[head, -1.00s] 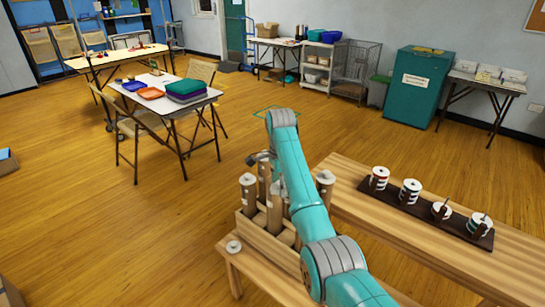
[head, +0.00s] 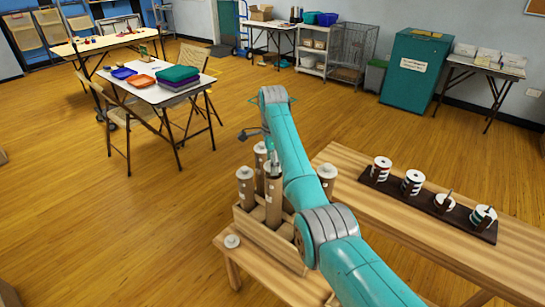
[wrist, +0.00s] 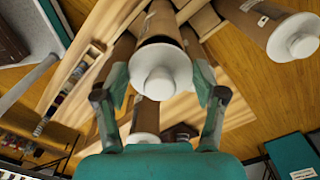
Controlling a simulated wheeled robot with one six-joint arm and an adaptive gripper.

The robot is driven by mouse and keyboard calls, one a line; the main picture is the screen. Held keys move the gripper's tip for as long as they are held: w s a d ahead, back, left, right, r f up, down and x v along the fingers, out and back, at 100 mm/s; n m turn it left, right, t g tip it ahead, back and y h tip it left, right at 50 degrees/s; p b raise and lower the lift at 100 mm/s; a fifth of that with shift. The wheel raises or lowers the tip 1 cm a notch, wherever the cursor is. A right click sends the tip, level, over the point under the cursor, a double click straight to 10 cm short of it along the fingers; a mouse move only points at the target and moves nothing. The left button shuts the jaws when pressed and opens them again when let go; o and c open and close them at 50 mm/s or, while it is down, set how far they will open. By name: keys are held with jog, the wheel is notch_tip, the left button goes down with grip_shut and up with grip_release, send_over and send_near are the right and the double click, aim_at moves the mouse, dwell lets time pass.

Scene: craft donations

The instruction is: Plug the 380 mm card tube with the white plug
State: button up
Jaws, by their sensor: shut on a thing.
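Brown card tubes stand upright in a wooden crate (head: 282,247) on the bench, with white tops showing. My gripper (head: 272,162) is at the top of the front tube (head: 273,205) in the head view, partly behind my arm. In the wrist view my gripper's two fingers (wrist: 161,85) stand either side of a white plug (wrist: 160,85) with a round knob, shut on it. The plug is at the end of a card tube (wrist: 161,24); I cannot tell how deep it sits. The tube's printed length cannot be read.
Neighbouring capped tubes stand close by at left (head: 245,190) and right (head: 327,185). A loose white disc-shaped plug (head: 232,241) lies on the bench left of the crate. A dark rack (head: 428,205) with several striped spools lies on the bench to the right.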

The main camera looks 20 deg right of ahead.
jog(key=shift+f, duration=1.05)
jog(key=shift+f, duration=0.55)
dwell(0.6)
jog(key=o, duration=0.5)
